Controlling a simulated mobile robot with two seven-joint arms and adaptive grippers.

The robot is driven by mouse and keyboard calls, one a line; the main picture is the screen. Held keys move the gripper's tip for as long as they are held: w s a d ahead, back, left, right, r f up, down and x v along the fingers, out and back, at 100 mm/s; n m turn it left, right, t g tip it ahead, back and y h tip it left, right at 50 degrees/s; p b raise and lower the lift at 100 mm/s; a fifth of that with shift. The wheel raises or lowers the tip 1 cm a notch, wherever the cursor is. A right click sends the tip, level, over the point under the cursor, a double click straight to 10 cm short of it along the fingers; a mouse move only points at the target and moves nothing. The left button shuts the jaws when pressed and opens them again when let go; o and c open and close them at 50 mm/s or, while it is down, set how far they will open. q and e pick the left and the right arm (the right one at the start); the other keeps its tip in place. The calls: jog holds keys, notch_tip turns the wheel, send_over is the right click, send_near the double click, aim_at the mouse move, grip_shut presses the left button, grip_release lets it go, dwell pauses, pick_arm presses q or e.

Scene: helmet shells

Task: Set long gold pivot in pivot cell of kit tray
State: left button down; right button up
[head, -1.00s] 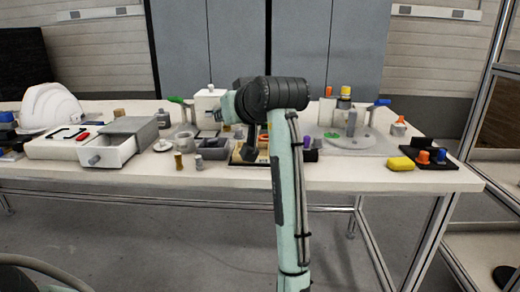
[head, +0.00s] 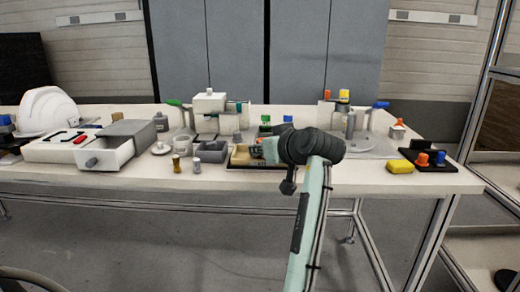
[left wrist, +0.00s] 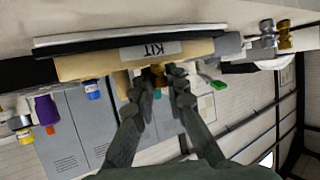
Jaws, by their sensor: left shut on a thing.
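The kit tray (head: 240,158) is a tan tray on the front middle of the table. In the left wrist view its wall (left wrist: 95,63) carries a KIT label and shows upside down. My left gripper (head: 262,150) is low at the tray, over its middle to right part. It is shut on a gold piece, the gold pivot (left wrist: 157,70), of which a small part shows between the fingertips in the left wrist view. The pivot appears close to the tray wall; I cannot tell whether it touches or which cell it is over. My right gripper is not in view.
Left of the tray are a grey bin (head: 211,151), a gold part (head: 176,163) and a silver part (head: 196,164). An open grey drawer box (head: 125,135) stands farther left. The table's front strip before the tray is clear.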

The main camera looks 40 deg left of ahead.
pick_arm(q)
jog(key=shift+f, duration=0.15)
jog(key=c, duration=1.8)
grip_release()
jog(key=shift+r, duration=0.3)
jog(key=v, duration=1.2)
jog(key=shift+f, duration=0.1)
